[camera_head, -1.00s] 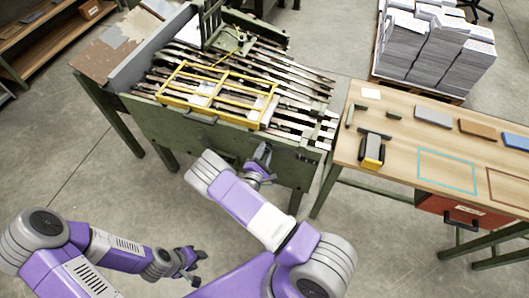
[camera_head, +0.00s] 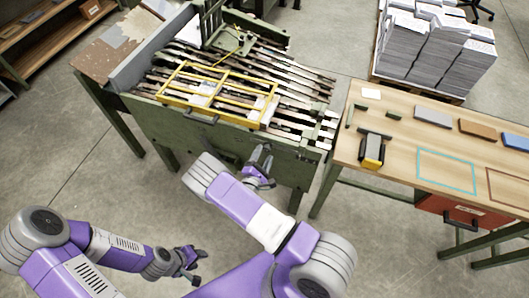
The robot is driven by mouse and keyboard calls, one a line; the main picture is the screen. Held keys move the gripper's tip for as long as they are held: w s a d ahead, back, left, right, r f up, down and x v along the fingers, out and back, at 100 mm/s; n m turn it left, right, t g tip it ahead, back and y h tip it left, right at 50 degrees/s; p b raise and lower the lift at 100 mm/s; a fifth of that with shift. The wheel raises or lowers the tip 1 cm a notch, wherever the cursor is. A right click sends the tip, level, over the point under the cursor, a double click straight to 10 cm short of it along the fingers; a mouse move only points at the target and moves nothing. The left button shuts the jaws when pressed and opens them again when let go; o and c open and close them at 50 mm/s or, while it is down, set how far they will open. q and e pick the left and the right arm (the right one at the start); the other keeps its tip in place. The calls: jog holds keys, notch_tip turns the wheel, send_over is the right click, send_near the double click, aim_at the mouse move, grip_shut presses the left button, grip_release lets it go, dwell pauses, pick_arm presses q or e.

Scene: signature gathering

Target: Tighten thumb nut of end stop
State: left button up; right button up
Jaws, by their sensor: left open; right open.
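The green gathering machine (camera_head: 160,128) stands ahead with rows of slats on top and a yellow frame (camera_head: 165,98) lying over them. I cannot make out the end stop or its thumb nut for certain; green fittings (camera_head: 327,130) sit at the right end of the slats. My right gripper (camera_head: 262,153) is open in front of the machine's green front panel, near its right part, below the top edge. I see nothing between its fingers. My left gripper (camera_head: 196,267) is open and low over the floor at the lower left, away from the machine.
A wooden workbench (camera_head: 400,150) stands to the right, with a yellow and black tool (camera_head: 372,150), small green parts and coloured pads. A pallet of paper stacks (camera_head: 430,50) is behind it. Shelves (camera_head: 40,40) stand at far left. Concrete floor is free in front.

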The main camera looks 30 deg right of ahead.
jog(key=v, duration=0.5)
jog(key=shift+s+a+p, duration=0.25)
jog(key=shift+p, duration=0.1)
